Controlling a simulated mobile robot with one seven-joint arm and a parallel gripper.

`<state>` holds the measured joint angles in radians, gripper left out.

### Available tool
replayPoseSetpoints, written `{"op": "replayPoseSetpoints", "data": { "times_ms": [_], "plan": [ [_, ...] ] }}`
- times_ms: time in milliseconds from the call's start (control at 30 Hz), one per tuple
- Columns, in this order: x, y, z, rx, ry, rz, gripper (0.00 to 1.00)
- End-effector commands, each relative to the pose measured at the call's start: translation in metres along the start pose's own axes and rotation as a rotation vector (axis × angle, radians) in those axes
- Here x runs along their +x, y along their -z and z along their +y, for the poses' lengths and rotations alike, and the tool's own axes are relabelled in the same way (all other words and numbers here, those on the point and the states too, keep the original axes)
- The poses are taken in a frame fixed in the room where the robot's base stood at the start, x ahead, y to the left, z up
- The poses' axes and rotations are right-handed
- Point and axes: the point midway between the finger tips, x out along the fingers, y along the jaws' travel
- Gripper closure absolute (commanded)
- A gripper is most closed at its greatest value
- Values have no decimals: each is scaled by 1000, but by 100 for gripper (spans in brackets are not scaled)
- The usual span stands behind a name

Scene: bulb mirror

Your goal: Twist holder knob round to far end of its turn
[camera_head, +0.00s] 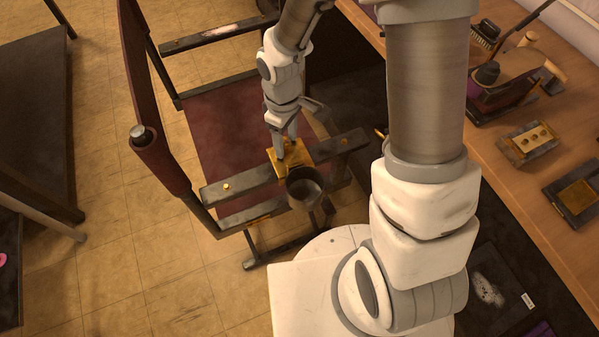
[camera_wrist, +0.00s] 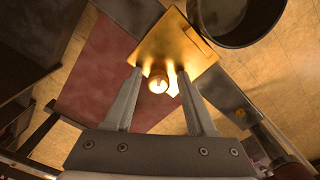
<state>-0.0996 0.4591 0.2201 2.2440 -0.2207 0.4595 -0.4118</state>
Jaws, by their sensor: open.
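The holder is a brass block (camera_head: 298,153) on a dark crossbar, with a dark round cup (camera_head: 305,188) at its near side. In the wrist view the brass plate (camera_wrist: 178,45) lies just beyond my fingertips, and the cup rim (camera_wrist: 262,38) shows at the upper right. A small, bright round knob (camera_wrist: 158,85) shows between my fingers. My gripper (camera_head: 287,153) points down at the brass block. In the wrist view my gripper (camera_wrist: 159,78) is open, with one finger on each side of the knob. I cannot tell whether either finger touches it. In the head view the knob is hidden.
The dark crossbar (camera_head: 240,185) belongs to a frame with a dark red panel (camera_head: 215,115). A dark red upright (camera_head: 155,100) rises at its left. A wooden bench (camera_head: 520,185) with tools and small blocks runs along the right. Tiled floor (camera_head: 110,150) is open at left.

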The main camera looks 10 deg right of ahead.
Motion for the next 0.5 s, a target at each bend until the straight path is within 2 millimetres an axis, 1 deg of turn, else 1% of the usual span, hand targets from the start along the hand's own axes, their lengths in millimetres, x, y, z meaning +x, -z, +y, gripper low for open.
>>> {"op": "replayPoseSetpoints", "data": {
  "times_ms": [100, 267, 500],
  "plan": [
    [-2, -1, 1, -72, 1, -1, 44],
    [-1, 0, 1, -123, 0, 1, 44],
    [-2, 0, 2, -251, 0, 1, 44]
  ]
}}
